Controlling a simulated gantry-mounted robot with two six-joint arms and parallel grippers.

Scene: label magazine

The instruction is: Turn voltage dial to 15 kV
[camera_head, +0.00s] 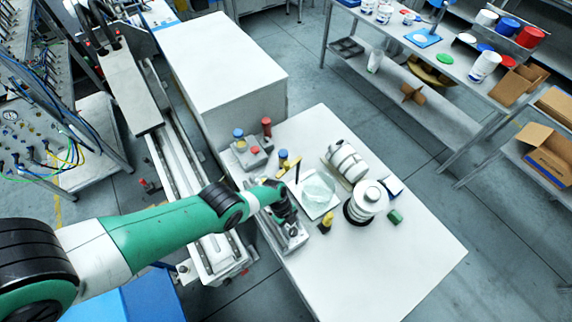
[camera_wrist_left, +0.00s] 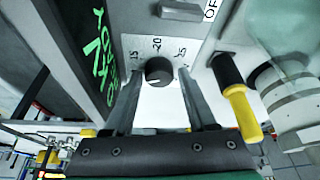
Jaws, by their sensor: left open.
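The voltage dial (camera_wrist_left: 158,71) is a round black knob in the left wrist view, on a grey panel marked 15, 20 and 25. Its pointer is too dark to read with certainty. My left gripper (camera_wrist_left: 158,88) is open, with one finger on each side of the knob; I cannot tell whether either touches it. In the head view my left gripper (camera_head: 284,208) reaches down over the grey device (camera_head: 292,241) on the white table and hides the dial.
The white table (camera_head: 400,270) also holds a glass dish (camera_head: 319,187), a white ribbed cylinder (camera_head: 347,161), a stacked round insulator (camera_head: 367,199) and a yellow-black handled thing (camera_head: 327,223), which shows close right in the wrist view (camera_wrist_left: 238,105). The table's front right is clear.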

